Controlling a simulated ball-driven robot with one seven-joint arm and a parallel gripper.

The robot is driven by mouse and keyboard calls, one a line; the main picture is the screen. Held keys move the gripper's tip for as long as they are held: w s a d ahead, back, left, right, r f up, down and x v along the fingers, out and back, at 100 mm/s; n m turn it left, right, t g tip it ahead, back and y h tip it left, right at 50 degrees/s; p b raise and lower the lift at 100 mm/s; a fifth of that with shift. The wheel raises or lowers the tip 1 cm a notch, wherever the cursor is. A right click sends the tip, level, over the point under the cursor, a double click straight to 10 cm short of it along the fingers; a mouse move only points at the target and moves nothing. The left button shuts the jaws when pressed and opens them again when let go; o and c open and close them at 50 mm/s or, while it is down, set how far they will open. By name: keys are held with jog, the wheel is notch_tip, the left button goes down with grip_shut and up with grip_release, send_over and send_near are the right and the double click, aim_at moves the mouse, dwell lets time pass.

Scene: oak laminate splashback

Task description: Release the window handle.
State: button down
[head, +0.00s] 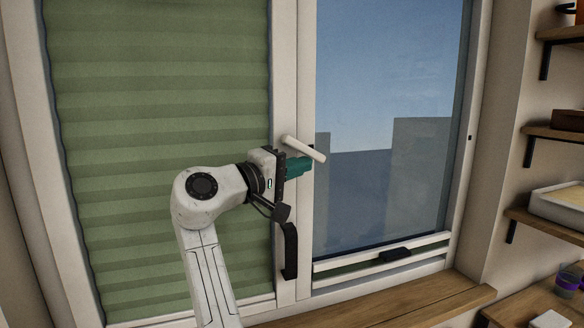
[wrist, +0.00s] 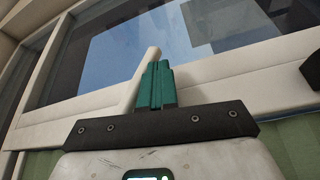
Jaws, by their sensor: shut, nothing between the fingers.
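The window handle (head: 306,149) is a white lever on the upright frame between the two panes. In the head view it slants down to the right. My gripper (head: 306,165) has teal fingers, which are shut with nothing between them, just below the lever. In the wrist view the handle (wrist: 139,80) stands close beside the left side of the shut fingers (wrist: 157,85), not between them. I cannot tell whether they touch. The lever's base is partly hidden behind the gripper in the wrist view.
A black curved pull (head: 290,252) sits lower on the same frame. A black fitting (head: 395,255) is on the right pane's bottom rail. A pleated green blind (head: 150,110) covers the left pane. A wooden sill (head: 400,300) runs below; wall shelves (head: 553,133) stand at right.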

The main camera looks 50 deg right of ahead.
jog(key=n+h, duration=0.1)
jog(key=h, duration=0.1)
jog(key=s+d+r+n+h+b, duration=0.1)
jog(key=h, duration=0.1)
jog(key=shift+d+b, duration=0.3)
jog(key=shift+s+r, duration=0.1)
jog(key=shift+r, duration=0.1)
jog(key=shift+d+f, duration=0.1)
dwell(0.4)
